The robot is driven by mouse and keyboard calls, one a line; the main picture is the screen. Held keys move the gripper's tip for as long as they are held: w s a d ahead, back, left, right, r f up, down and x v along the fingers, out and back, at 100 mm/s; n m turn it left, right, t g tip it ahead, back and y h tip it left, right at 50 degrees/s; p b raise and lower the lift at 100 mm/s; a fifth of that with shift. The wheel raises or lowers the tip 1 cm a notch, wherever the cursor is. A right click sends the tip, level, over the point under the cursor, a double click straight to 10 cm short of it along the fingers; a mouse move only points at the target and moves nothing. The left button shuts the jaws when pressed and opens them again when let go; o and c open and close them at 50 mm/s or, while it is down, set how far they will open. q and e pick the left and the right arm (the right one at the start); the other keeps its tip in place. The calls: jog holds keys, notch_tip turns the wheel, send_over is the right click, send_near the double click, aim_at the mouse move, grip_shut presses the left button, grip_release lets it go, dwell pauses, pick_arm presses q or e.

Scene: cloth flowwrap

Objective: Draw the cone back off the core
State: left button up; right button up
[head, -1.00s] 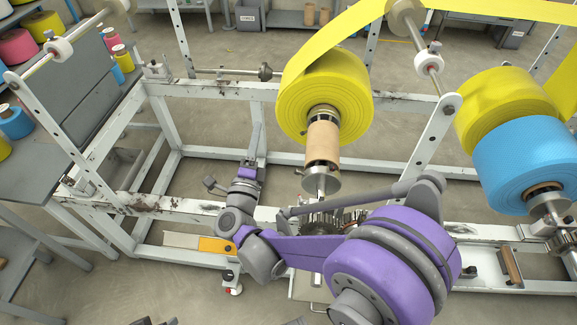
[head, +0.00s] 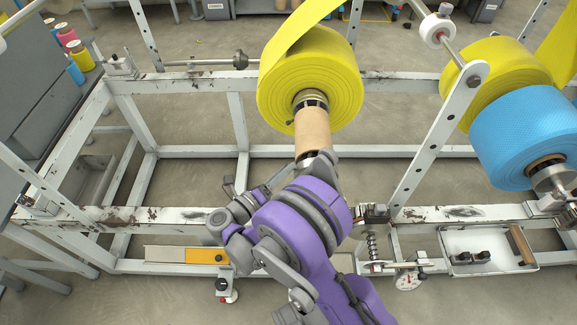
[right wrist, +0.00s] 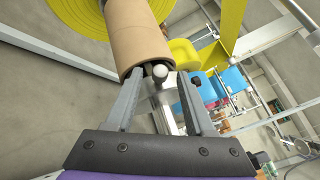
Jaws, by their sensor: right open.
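The brown cardboard core (head: 312,132) projects toward me from the yellow roll (head: 312,78) in the head view. In the right wrist view the core (right wrist: 138,40) ends just beyond my fingertips. A small silver knob (right wrist: 159,72) on a metal shaft (right wrist: 168,115) shows at the core's near end. The cone is mostly hidden there, by my gripper and the core's rim. My right gripper (head: 318,160) is at this end; in the wrist view (right wrist: 160,80) its fingers are apart, one on each side of the knob. I cannot tell whether they touch anything. My left gripper is out of view.
A blue roll (head: 530,135) and another yellow roll (head: 495,78) stand at the right. A slanted white perforated upright (head: 436,140) stands right of my arm. White frame rails (head: 180,216) run across in front. A separate shaft with a cone (head: 240,60) lies behind left.

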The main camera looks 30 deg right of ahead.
jog(key=shift+x, duration=1.3)
grip_shut()
dwell(0.5)
